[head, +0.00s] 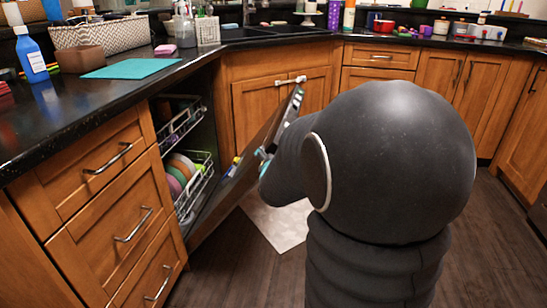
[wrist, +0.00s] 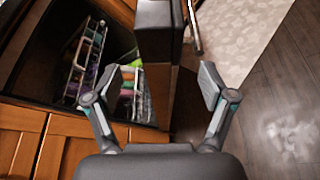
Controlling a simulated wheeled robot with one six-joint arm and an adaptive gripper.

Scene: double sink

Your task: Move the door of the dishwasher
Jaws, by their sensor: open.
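The dishwasher door (head: 216,207) stands partly open in the head view, tilted out from the cabinet front. Its dark inner face is toward the racks. In the wrist view the door (wrist: 158,35) shows nearly edge-on, with a silver handle (wrist: 194,30) on its right side. My gripper (wrist: 161,75) is open, one finger on each side of the door as seen there. I cannot tell whether either finger touches it. In the head view my arm hides most of the gripper and part of the door. The dishwasher's racks (head: 189,203) show inside, the lower one holding colored plates.
Wooden drawers (head: 98,215) with silver handles stand left of the dishwasher. The dark counter (head: 105,101) above carries a teal mat (head: 132,69), a blue bottle (head: 30,56) and baskets. A light mat (head: 275,224) lies on the dark wood floor, which is open to the right.

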